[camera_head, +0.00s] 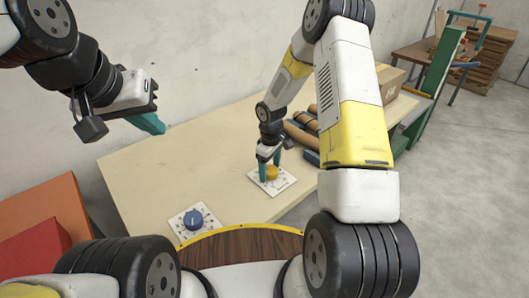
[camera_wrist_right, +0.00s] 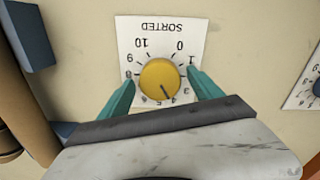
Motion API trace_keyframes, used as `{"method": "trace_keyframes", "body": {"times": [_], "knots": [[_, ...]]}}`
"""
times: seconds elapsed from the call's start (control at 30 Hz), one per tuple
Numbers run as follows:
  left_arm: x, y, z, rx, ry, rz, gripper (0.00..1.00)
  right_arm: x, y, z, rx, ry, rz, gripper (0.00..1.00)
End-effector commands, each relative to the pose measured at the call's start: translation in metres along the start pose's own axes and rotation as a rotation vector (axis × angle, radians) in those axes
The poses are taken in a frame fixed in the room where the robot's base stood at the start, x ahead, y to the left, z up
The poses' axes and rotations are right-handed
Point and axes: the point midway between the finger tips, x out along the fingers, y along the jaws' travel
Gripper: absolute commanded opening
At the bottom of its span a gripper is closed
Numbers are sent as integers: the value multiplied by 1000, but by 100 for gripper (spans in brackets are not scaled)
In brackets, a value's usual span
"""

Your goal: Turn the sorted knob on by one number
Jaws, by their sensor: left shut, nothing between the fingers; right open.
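The sorted knob (camera_head: 271,172) is yellow and sits on a white dial card (camera_head: 284,184) on the table. In the right wrist view, the knob (camera_wrist_right: 160,77) has a dark pointer line, and its card (camera_wrist_right: 160,30) reads SORTED upside down, with numbers around it. The pointer aims down and slightly right, near the 4. My right gripper (camera_wrist_right: 162,90) has its teal fingers apart, one on each side of the knob; I cannot tell whether they touch it. My left gripper (camera_head: 150,123) is shut and empty, raised above the table's left side.
A blue knob (camera_head: 193,218) on another white card stands nearer the front. Brown rolls (camera_head: 301,134) and a cardboard box (camera_head: 389,82) lie to the right behind my right arm. The left middle of the table (camera_head: 160,175) is clear. Orange and red panels (camera_head: 45,215) stand left.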

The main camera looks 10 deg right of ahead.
Motion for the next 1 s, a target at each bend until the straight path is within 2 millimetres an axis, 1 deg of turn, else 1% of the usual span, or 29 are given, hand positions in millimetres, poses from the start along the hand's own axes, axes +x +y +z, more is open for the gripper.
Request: {"method": "trace_keyframes", "body": {"times": [0.13, 0.27, 0.3, 0.37, 0.4, 0.43, 0.47, 0.77, 1.0], "knots": [[0, 0, 0, 0, 0, 0, 0, 0, 0, 0, 0, 0, 0, 75], [0, 0, 0, 0, 0, 0, 0, 0, 0, 0, 1, 0, 0, 49], [0, 0, 0, 0, 0, 0, 0, 0, 0, 0, 1, 0, 0, 41], [0, 0, 0, 0, 0, 0, 0, 0, 0, 0, 1, 0, 0, 29], [0, 0, 0, 0, 0, 0, 0, 0, 0, 0, 1, 0, 0, 22], [0, 0, 0, 0, 0, 0, 0, 0, 0, 0, 1, 0, 0, 16], [0, 0, 0, 0, 0, 0, 0, 0, 0, 0, 1, 0, 0, 12], [0, 0, 0, 0, 0, 0, 0, -1, 0, 0, 54, 0, 1, 12], [0, 0, 0, 0, 0, 0, 0, -1, 0, 0, 201, 1, 1, 12]]}}
